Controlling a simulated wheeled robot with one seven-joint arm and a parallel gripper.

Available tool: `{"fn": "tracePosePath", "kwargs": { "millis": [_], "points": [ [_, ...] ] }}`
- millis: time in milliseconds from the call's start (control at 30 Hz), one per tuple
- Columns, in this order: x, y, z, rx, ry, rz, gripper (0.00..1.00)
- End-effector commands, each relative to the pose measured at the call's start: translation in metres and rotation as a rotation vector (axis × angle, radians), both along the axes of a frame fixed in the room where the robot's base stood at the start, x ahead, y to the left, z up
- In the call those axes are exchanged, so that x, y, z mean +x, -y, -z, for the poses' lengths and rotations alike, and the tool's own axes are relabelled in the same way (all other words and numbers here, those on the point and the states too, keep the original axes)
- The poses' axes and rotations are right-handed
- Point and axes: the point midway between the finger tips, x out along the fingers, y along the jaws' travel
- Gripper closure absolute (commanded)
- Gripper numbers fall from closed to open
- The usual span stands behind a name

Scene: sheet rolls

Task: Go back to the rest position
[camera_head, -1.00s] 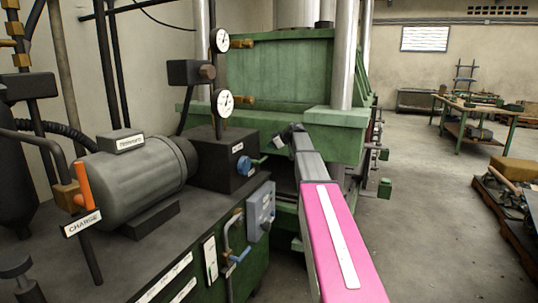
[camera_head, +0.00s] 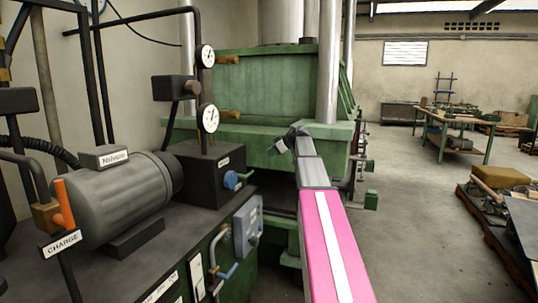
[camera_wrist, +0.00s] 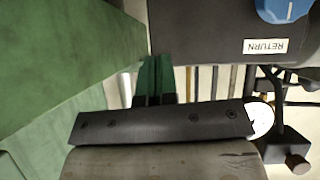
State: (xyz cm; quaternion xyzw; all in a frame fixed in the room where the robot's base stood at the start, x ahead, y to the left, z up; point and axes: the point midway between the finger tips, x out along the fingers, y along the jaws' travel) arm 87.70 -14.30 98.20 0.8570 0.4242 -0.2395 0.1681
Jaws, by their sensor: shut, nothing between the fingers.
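My pink and grey arm reaches forward from the bottom of the head view. My gripper (camera_head: 285,142) is at its far end, small, in front of the green press (camera_head: 265,85). It is shut with nothing held. It is right of the black valve block (camera_head: 205,165) with the blue knob (camera_head: 231,180), and appears apart from it. The wrist view shows a blue knob (camera_wrist: 282,8) above an upside-down RETURN label (camera_wrist: 265,46) on a dark block, with green surfaces at the left.
A grey motor (camera_head: 130,195), an orange CHARGE lever (camera_head: 63,203) and two gauges (camera_head: 208,118) stand at the left. A grey switch box (camera_head: 247,225) faces the arm. Clear floor (camera_head: 410,220) lies at the right, before a loaded pallet (camera_head: 500,190) and a workbench (camera_head: 460,125).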

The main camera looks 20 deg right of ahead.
Motion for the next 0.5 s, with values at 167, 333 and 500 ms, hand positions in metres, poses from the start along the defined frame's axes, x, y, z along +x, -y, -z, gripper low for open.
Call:
{"fn": "tracePosePath", "kwargs": {
  "millis": [167, 333, 500],
  "points": [
    [0.001, -0.012, 0.004, 0.033, 0.077, 0.011, 1.0],
    [0.005, -0.037, 0.011, 0.115, 0.29, 0.086, 1.0],
    [0.004, -0.05, 0.023, 0.192, 0.51, 0.268, 1.0]
  ]
}}
